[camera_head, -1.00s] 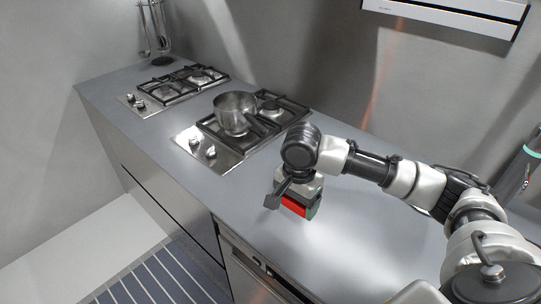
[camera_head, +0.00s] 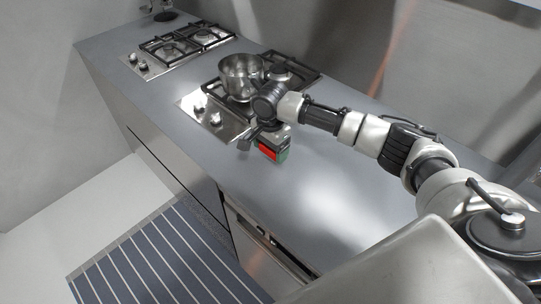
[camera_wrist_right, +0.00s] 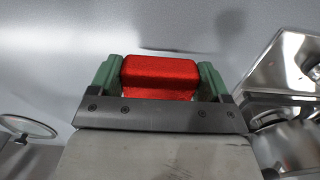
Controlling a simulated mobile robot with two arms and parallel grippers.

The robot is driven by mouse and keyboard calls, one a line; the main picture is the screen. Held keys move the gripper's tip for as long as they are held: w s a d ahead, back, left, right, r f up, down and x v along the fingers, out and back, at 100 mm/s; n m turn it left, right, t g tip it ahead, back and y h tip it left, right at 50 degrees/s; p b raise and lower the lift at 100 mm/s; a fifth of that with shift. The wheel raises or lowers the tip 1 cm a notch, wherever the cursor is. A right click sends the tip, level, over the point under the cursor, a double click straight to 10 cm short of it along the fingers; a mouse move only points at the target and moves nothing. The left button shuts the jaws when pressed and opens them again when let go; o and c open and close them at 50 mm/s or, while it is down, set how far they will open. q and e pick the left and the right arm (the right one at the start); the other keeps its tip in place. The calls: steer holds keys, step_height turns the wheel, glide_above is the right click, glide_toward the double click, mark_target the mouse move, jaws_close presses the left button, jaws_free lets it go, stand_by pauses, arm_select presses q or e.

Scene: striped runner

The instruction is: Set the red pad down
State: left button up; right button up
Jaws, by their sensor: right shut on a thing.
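The red pad (camera_wrist_right: 160,76) sits between the green fingers of my right gripper (camera_wrist_right: 160,82) in the right wrist view. The gripper is shut on it. In the head view the red pad (camera_head: 267,153) shows small and partly hidden by my right gripper (camera_head: 272,150). The gripper is over the counter, in front of the nearer burner. I cannot tell from these frames whether the pad touches the counter. My left gripper is not in view.
The grey counter (camera_head: 290,190) is bare in front and to the right of the gripper. A metal pot (camera_head: 240,78) stands on the nearer gas hob (camera_head: 205,117), close behind my right wrist. A second hob (camera_head: 150,63) lies farther left. A striped runner (camera_head: 160,255) covers the floor.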

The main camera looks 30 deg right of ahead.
mark_target(271, 164)
steer(key=shift+f+p, duration=0.4)
steer(key=shift+f, duration=1.6)
steer(key=o, duration=0.8)
steer(key=shift+f, duration=0.2)
steer(key=shift+o, duration=0.2)
step_height(271, 164, up, 12)
steer(key=shift+r+b, duration=0.2)
steer(key=shift+b, duration=0.75)
